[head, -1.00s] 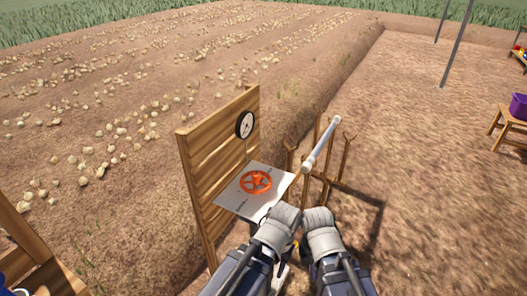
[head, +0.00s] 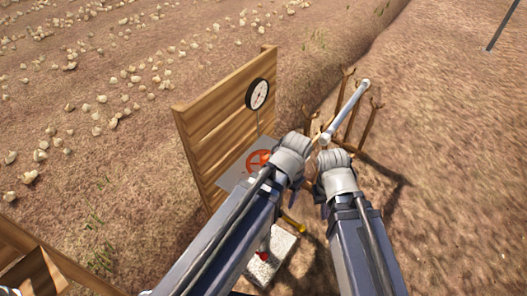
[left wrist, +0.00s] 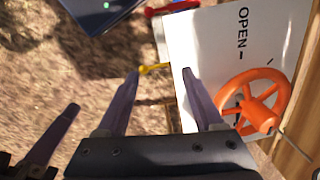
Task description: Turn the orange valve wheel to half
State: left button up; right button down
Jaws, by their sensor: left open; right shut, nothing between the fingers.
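The orange valve wheel (head: 257,160) is mounted on a light metal plate (head: 232,178) beside an upright wooden board, partly hidden by my left wrist in the head view. In the left wrist view the whole wheel (left wrist: 255,103) shows, right of my left gripper (left wrist: 160,73). The plate carries the word OPEN and tick marks. The left gripper is open and empty, its right finger over the plate's edge and apart from the wheel rim. My right gripper (head: 330,160) is close beside the left one, shut and empty; its fingertips are mostly hidden.
The wooden board (head: 215,135) carries a round gauge (head: 257,93). A white rod (head: 348,108) leans by a forked wooden stand (head: 372,130) just beyond my grippers. A yellow handle (head: 293,226) and a pale block (head: 270,262) are below. Open soil lies right.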

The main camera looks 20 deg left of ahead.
aim_at(264, 156)
pick_arm(q)
jog(key=w+a+r+m+p, duration=0.2)
jog(key=w+a+r, duration=0.1)
jog(key=w+a+r+m+p, duration=0.2)
jog(key=w+r+p, duration=0.1)
jog(key=w, duration=0.1)
jog(key=w+a+r+m+h+p, duration=0.1)
jog(key=w+a+r+m+p, duration=0.2)
jog(key=w, duration=0.1)
jog(key=shift+w+a+r, duration=0.25)
jog(key=shift+a+r, duration=0.1)
jog(key=shift+r, duration=0.05)
jog(key=shift+w+a, duration=0.1)
jog(key=shift+a, duration=0.1)
jog(key=shift+m, duration=0.3)
pick_arm(e)
notch_tip(264, 156, up, 10)
pick_arm(q)
jog(key=shift+f, duration=0.2)
pick_arm(e)
jog(key=shift+f, duration=0.2)
pick_arm(q)
notch_tip(264, 156, down, 8)
jog(key=b, duration=0.7)
jog(key=shift+r+b, duration=0.25)
jog(key=shift+b, duration=0.1)
pick_arm(e)
notch_tip(264, 156, down, 8)
jog(key=shift+r, duration=0.25)
